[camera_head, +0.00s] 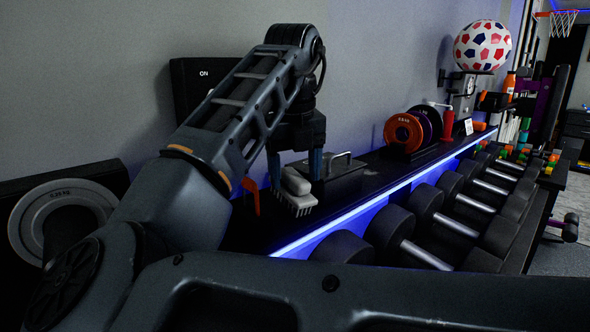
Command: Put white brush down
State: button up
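The white brush (296,187) is near the middle of the head view, bristles pointing down, over the black shelf top (262,232). My gripper (295,168) points down just above it. One blue finger shows to the left of the brush and one to the right, with the brush's upper part between or just in front of them. The view does not show whether the fingers press on it. I cannot tell whether the bristles touch the shelf.
A dark metal box with a handle (338,178) stands close behind and right of the brush. An orange item (250,191) is at left. Orange-faced discs (403,133) stand farther along the shelf. Dumbbells (395,234) line the rack below the lit edge.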

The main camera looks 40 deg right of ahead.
jog(key=shift+o, duration=0.7)
jog(key=shift+r, duration=0.35)
notch_tip(320, 180, up, 12)
jog(key=s+a, duration=0.1)
jog(key=shift+s+a+r+p, duration=0.15)
jog(key=shift+s+a+p, duration=0.15)
